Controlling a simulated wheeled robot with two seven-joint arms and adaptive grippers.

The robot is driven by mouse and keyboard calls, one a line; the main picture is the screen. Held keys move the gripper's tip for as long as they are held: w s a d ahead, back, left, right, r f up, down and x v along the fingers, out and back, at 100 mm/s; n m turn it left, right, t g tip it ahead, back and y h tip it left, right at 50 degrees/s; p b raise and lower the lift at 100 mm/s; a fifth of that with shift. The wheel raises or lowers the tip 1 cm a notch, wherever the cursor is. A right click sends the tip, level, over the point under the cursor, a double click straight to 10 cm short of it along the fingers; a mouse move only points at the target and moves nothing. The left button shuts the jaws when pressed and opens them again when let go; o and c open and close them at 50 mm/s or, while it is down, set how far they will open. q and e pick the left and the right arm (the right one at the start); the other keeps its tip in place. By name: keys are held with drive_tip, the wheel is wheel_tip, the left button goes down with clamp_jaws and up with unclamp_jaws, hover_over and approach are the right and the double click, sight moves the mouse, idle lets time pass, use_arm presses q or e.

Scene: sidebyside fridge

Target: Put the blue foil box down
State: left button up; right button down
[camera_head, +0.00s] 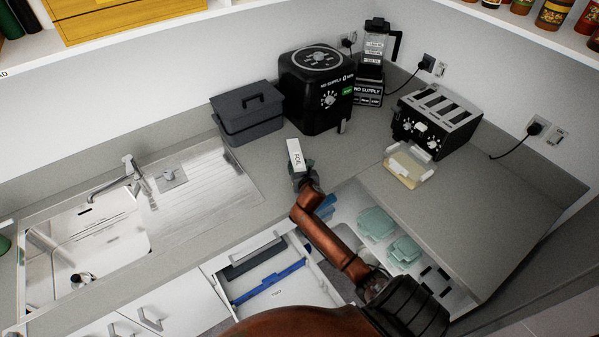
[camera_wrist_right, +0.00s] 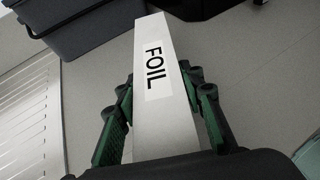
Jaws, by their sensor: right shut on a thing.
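The foil box (camera_head: 295,153) is a long, pale white-grey carton with a black FOIL label; no blue shows on it. In the right wrist view the foil box (camera_wrist_right: 163,85) stretches away between the green-lined fingers. My right gripper (camera_head: 303,175) is shut on it, with fingers on both sides in the wrist view (camera_wrist_right: 163,112). The box is over the grey countertop (camera_head: 250,160), in front of the black cooker and near the counter's front edge. I cannot tell whether it touches the counter. My left gripper is not in view.
A dark lidded bin (camera_head: 247,112) and a black cooker (camera_head: 318,90) stand behind the box. A toaster (camera_head: 437,118) and a clear container (camera_head: 410,165) are to the right, the sink (camera_head: 95,235) to the left. Open drawers (camera_head: 270,280) lie below the counter. Counter around the box is clear.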

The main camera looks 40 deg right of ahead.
drive_tip(key=shift+d+f, duration=0.15)
drive_tip(key=shift+d, duration=0.05)
drive_tip(key=shift+w+d+f, duration=0.15)
drive_tip(key=shift+f, duration=1.65)
drive_tip(key=shift+f+b, duration=0.1)
drive_tip(key=shift+b, duration=0.2)
drive_tip(key=c, duration=1.3)
unclamp_jaws()
drive_tip(key=p+v, duration=0.1)
drive_tip(key=v, duration=1.1)
